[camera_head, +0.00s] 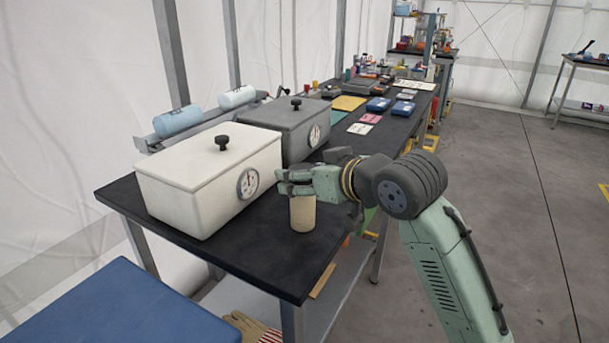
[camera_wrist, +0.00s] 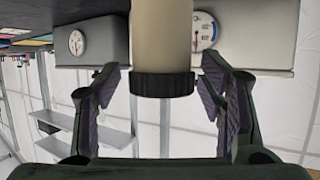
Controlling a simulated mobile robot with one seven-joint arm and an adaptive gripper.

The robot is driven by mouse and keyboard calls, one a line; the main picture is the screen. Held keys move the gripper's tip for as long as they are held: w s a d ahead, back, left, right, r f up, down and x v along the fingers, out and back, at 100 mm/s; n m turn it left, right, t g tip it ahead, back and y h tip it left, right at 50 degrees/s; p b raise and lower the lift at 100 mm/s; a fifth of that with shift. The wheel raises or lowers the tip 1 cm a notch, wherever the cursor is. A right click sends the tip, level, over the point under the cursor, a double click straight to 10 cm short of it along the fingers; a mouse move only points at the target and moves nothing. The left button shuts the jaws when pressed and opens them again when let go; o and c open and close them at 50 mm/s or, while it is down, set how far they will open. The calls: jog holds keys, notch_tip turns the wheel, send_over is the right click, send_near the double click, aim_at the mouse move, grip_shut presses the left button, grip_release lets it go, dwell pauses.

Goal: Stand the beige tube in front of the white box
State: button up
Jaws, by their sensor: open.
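The beige tube (camera_head: 303,213) stands upright on the black table, in front of the right end of the white box (camera_head: 200,188). My gripper (camera_head: 286,182) is at the tube's upper end and hides its top in the head view. The wrist view looks upside down. There the tube (camera_wrist: 162,40) ends in a dark ribbed cap between the two fingers of my gripper (camera_wrist: 160,76). The fingers are open, with a gap on each side of the cap. The white box (camera_wrist: 262,48) with its round dial is behind the tube.
A grey box (camera_head: 290,125) with a dial stands beside the white box. The black table's (camera_head: 255,250) front edge is close to the tube. Blue cases, cards and a yellow sheet (camera_head: 348,103) lie farther along. A blue surface (camera_head: 125,305) is at lower left.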

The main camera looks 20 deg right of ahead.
jog(key=b+v, duration=0.2)
jog(key=v, duration=0.9)
jog(key=shift+s, duration=0.3)
jog(key=shift+d+r, duration=0.1)
